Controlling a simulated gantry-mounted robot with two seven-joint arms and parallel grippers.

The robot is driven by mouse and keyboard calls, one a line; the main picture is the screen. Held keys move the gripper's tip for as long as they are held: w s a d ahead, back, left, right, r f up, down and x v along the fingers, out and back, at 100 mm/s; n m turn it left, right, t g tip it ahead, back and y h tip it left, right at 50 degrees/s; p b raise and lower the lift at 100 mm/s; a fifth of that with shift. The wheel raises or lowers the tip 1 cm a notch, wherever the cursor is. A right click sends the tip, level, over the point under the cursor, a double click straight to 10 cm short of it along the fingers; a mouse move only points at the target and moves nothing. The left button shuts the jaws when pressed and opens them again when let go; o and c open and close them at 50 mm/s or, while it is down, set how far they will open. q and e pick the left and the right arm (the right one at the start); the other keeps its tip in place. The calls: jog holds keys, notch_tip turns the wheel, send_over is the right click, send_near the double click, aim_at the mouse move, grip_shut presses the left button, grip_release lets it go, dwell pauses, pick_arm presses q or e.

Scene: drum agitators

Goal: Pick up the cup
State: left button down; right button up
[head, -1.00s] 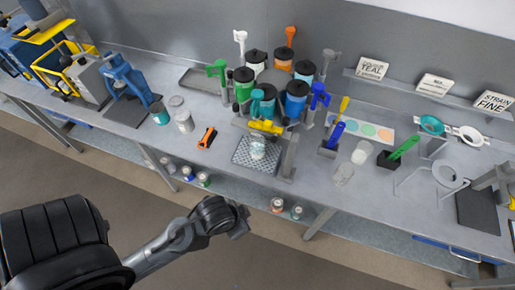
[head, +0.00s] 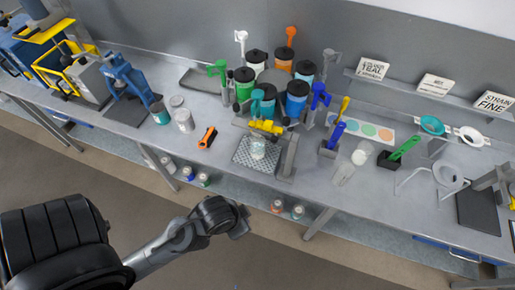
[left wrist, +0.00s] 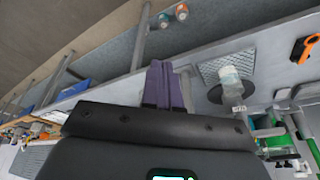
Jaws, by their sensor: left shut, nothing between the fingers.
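A translucent pale cup (head: 258,149) stands upright on a dark grated tray (head: 241,155) below the ring of coloured drums. The cup also shows in the left wrist view (left wrist: 232,79), on the grating to the right of my fingers. My left gripper (left wrist: 161,66) is shut and empty, its purple fingers together. In the head view its arm reaches in from the lower left, and it is in front of the bench edge, apart from the cup. My right gripper is not in view.
Several lidded drums with coloured handles (head: 297,97) stand behind the cup. A grey post (head: 289,155) stands close to its right. An orange-black tool (head: 207,138) lies to its left. Another whitish cup (head: 360,154) is farther right. The bench front edge (head: 250,184) lies between gripper and cup.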

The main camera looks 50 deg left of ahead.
pick_arm(q)
grip_release()
dwell(0.4)
